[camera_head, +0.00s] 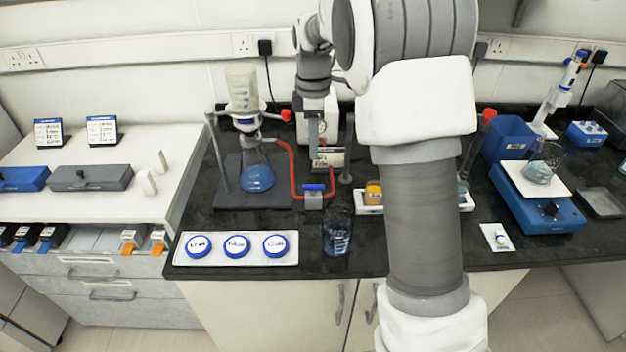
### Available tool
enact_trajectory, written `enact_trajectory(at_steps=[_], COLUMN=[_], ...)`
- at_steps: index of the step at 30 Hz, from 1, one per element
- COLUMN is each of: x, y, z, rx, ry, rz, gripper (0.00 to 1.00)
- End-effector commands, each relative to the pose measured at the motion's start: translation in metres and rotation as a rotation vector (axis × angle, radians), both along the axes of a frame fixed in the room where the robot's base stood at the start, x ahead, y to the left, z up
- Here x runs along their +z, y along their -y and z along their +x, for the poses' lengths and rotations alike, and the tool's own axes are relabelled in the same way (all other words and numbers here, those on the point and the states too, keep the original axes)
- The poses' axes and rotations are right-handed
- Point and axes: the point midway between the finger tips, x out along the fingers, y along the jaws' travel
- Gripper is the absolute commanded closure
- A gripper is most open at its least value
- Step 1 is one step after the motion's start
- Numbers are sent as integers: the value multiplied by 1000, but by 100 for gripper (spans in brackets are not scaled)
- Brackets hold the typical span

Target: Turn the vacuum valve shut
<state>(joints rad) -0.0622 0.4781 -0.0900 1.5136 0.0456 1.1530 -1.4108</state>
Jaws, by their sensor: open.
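The vacuum valve (313,198) is a small grey block with a blue lever on top. It stands on the dark bench in line with a red hose (297,180). The lever looks to lie crosswise, left to right in the picture. My gripper (322,168) points down just above and slightly behind the valve, open and apart from it as far as I can see. Its fingertips are small and hard to make out. A flask with blue liquid (257,174) stands left of the valve, under a white funnel (243,90).
A beaker (337,232) stands close in front of the valve. A white tray with blue-rimmed dishes (236,248) lies front left. A tray with an orange-topped jar (373,194) is to the right. My arm hides part of the bench. A blue balance (540,212) stands far right.

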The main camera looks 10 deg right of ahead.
Motion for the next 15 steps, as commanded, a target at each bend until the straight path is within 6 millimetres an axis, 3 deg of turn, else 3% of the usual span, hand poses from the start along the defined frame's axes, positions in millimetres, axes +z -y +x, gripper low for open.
enact_trajectory(at_steps=[9,15], x=[-70,-101], y=[0,0], z=[-1,0], rx=[0,1], ry=[-3,-2], rz=[0,-1], gripper=[55,55])
